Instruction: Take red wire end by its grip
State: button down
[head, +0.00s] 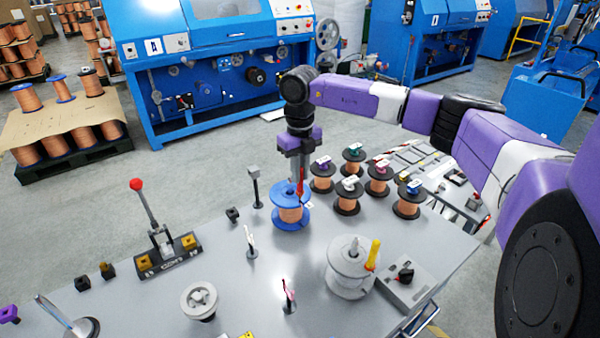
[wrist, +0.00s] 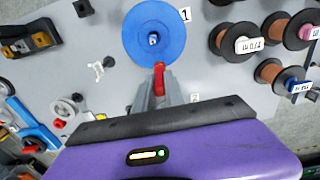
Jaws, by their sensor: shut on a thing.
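The red grip of the wire end (head: 301,187) shows at my gripper's tips, in front of the blue spool; it also shows in the wrist view (wrist: 159,78) between the fingers. My gripper (head: 297,178) points down and is shut on the red grip; its fingers also show in the wrist view (wrist: 160,88). The blue spool (head: 290,216) with copper wire stands upright on the table just beside the grip. In the wrist view the blue spool's flange (wrist: 150,30) lies just ahead of the fingertips, by a label "1". The wire itself is too thin to make out.
Several black-flanged copper spools (head: 347,195) with labelled tops stand right of the blue spool. A white drum (head: 350,268) with a yellow handle stands in front right. A red-knobbed lever (head: 137,184) and a small post (head: 255,185) stand left. The grey table (head: 225,255) has clear patches between them.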

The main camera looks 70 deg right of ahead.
jog(key=shift+r+p, duration=0.35)
jog(key=shift+r, duration=0.4)
